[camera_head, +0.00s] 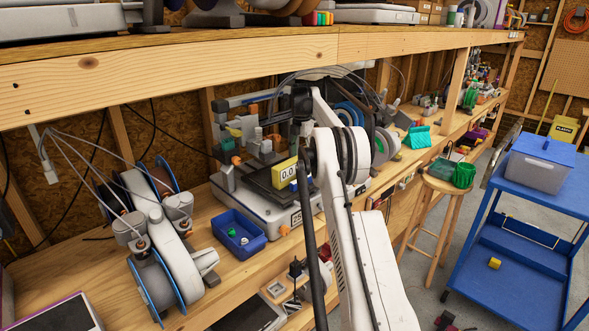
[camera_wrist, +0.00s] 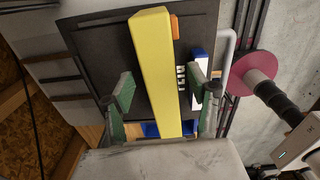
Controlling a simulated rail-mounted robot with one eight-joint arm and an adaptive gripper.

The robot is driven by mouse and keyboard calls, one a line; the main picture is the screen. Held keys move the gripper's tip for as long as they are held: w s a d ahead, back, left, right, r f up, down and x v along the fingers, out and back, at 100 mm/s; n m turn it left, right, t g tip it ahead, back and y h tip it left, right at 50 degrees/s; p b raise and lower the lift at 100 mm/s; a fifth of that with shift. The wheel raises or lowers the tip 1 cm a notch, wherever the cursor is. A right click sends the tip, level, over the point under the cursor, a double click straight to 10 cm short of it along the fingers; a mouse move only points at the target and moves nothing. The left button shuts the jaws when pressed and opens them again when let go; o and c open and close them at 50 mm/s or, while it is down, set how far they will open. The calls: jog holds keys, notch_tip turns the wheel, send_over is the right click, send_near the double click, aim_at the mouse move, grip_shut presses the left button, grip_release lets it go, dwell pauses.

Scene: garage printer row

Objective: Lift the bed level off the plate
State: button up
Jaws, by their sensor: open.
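The yellow bed level (camera_head: 284,173), with a "0.0" readout on its side, is on the dark plate (camera_head: 258,188) of the printer in the head view. My arm hides its right end. In the wrist view the level (camera_wrist: 155,65) is a long yellow bar running up the picture over the dark plate (camera_wrist: 95,45). My gripper (camera_wrist: 166,95) is open, with one green-padded finger on each side of the bar. Visible gaps separate both fingers from the level. The arm largely hides my gripper in the head view.
The printer's upright frame stands behind the plate. A blue bin (camera_head: 238,234) and a filament spool rig (camera_head: 165,235) stand to the left on the bench. A wooden shelf (camera_head: 180,70) runs above. A blue cart (camera_head: 520,225) and wooden stool (camera_head: 437,187) stand right.

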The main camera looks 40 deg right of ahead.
aim_at(301, 166)
jog(key=shift+f+p, duration=0.3)
jog(key=shift+f, duration=2.45)
grip_shut()
